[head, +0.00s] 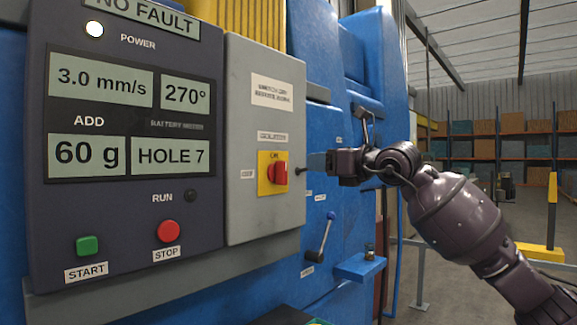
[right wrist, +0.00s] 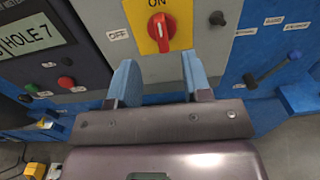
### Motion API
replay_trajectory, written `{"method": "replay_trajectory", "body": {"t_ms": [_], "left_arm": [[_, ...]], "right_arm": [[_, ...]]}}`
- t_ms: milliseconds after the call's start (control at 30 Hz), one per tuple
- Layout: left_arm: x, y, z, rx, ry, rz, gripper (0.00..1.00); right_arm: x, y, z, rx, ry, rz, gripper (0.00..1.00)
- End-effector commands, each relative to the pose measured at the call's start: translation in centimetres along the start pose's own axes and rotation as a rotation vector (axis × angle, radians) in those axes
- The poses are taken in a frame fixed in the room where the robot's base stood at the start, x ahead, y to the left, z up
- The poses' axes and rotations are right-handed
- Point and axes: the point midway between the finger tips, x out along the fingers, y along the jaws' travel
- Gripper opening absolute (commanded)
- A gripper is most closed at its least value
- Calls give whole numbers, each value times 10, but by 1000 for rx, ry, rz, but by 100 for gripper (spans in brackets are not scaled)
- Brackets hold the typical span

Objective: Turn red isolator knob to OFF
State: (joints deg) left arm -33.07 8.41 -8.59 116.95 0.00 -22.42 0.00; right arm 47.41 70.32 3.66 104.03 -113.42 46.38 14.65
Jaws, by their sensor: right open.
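The red isolator knob (head: 278,173) sits on a yellow plate (head: 266,187) on the grey box. In the right wrist view the knob (right wrist: 160,32) stands upright in line with the ON mark above it, and an OFF label (right wrist: 117,34) is left of the plate. My right gripper (head: 308,163) is to the right of the knob in the head view. In the wrist view its two blue fingers (right wrist: 160,76) are spread, with nothing between them, and their tips are just below the knob, apart from it. My left gripper is not in view.
The grey box (head: 255,110) adjoins a dark display panel (head: 130,205) with a green START button (head: 87,245) and a red STOP button (head: 168,231). A blue-handled lever (head: 325,235) juts out below right of the box. A small dark knob (right wrist: 217,18) is right of the plate.

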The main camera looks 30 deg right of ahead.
Motion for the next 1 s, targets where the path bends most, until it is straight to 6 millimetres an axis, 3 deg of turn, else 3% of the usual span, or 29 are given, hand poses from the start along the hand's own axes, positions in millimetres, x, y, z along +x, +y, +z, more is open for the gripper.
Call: {"method": "replay_trajectory", "body": {"t_ms": [600, 1000], "left_arm": [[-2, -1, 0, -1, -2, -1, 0], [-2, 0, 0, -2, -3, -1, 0]], "right_arm": [[88, 2, -1, 6, -1, 5, 45], [104, 1, -2, 3, 2, 4, 45]]}}
